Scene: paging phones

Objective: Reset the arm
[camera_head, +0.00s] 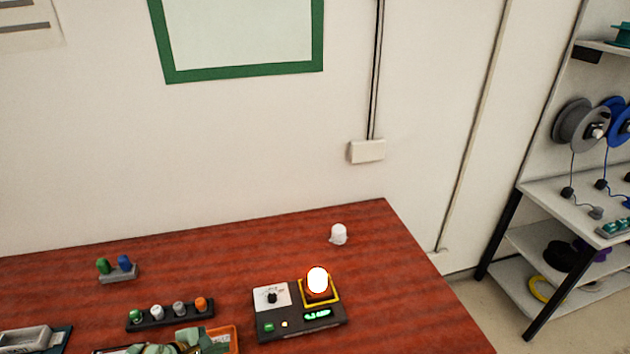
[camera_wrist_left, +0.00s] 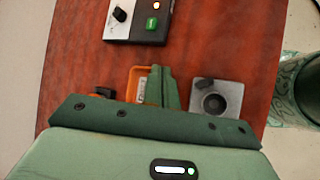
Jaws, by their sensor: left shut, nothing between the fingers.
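My left gripper (camera_head: 186,343) shows at the bottom edge of the head view, low over the front of the red-brown table (camera_head: 390,260). Its green fingers also show in the left wrist view (camera_wrist_left: 158,80), shut together and empty, in front of an orange tray (camera_wrist_left: 137,78). Most of the left arm is cut off by the lower frame edge in the head view. My right gripper is in neither view.
A dark control box (camera_head: 298,322) with a dial and a glowing lamp (camera_head: 317,280) stands right of the gripper. A rack of coloured knobs (camera_head: 170,312) is just behind it. A white piece (camera_head: 338,234) stands farther back. The table's right side is clear.

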